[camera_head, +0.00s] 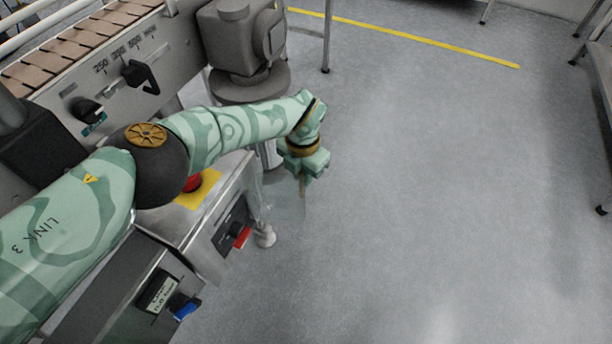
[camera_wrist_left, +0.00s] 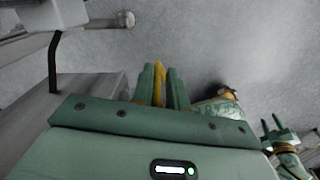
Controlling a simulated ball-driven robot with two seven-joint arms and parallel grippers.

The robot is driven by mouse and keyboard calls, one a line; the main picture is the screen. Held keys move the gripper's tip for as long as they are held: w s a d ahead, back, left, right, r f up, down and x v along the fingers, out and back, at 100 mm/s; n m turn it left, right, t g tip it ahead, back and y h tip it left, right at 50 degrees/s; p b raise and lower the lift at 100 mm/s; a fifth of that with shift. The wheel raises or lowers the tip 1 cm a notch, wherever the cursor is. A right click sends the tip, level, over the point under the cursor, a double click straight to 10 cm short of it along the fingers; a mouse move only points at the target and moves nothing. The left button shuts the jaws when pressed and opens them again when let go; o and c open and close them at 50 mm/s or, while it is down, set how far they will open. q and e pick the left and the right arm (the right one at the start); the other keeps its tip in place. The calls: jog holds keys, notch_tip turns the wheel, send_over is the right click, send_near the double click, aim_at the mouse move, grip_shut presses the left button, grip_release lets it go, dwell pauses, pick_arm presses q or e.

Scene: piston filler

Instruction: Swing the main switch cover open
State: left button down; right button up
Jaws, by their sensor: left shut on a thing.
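The main switch has a red handle (camera_head: 242,237) on a dark plate on the side of the steel cabinet. A clear, faint panel, which looks like the switch cover (camera_head: 284,207), stands out from the cabinet side beside the switch. My left gripper (camera_head: 303,178) is at its far upper edge, shut on a narrow yellowish piece that seems to be the cover's tab. In the left wrist view the yellow tab (camera_wrist_left: 160,84) sits between the two green fingers. My right gripper (camera_wrist_left: 272,122) shows at the right of that view, fingers apart and empty.
A red stop button (camera_head: 193,183) on a yellow plate is under my left arm. A blue switch (camera_head: 184,306) is on the nearer box. A conveyor (camera_head: 75,47) with black knobs is at upper left.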

pick_arm(q)
jog(key=shift+w+a, duration=0.15)
jog(key=shift+a, duration=0.05)
pick_arm(e)
jog(key=shift+w+r, duration=0.15)
pick_arm(q)
jog(key=c, duration=1.5)
grip_release()
jog(key=shift+a, duration=0.1)
